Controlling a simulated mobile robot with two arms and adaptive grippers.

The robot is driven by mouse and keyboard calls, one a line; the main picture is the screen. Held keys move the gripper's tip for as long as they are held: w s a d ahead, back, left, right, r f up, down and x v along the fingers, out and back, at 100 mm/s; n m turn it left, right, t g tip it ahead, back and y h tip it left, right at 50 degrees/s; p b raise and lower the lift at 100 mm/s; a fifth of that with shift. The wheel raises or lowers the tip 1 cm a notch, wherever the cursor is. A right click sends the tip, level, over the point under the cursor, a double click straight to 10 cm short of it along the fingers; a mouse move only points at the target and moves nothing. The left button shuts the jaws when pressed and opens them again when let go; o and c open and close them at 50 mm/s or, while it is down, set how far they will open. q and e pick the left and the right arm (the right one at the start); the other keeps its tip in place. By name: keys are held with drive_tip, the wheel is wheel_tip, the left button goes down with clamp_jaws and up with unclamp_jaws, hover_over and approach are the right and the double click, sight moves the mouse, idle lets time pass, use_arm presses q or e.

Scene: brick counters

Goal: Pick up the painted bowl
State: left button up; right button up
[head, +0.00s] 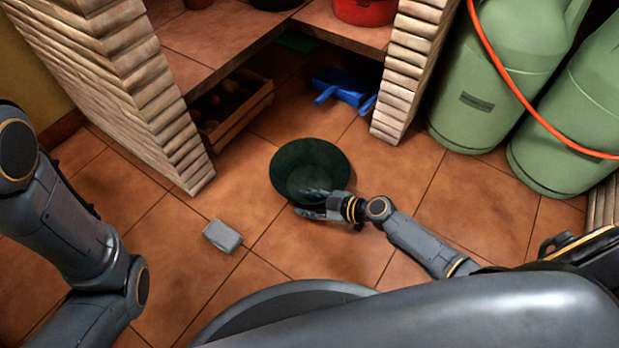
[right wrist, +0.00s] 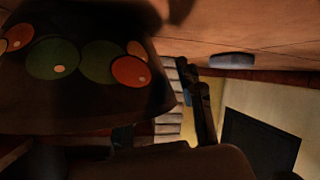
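The painted bowl (head: 309,165) is dark green inside and appears to sit upright on the tiled floor in the head view. In the right wrist view the bowl (right wrist: 85,65) is close and dark, with green, red and orange painted discs on its side. My right gripper (head: 305,202) is at the bowl's near rim. One finger overlaps the bowl's inside and the other is outside the rim, with a clear gap between them. Contact with the rim cannot be told. My left arm shows at the left, but its gripper is out of view.
A small grey block (head: 222,236) lies on the floor left of the bowl. A wooden crate (head: 238,108) and a blue dustpan (head: 343,88) are under the brick counter (head: 165,110). Green gas cylinders (head: 497,75) stand at the right. Floor around the bowl is mostly clear.

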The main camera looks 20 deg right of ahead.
clamp_jaws()
drive_tip(key=shift+r, duration=0.15)
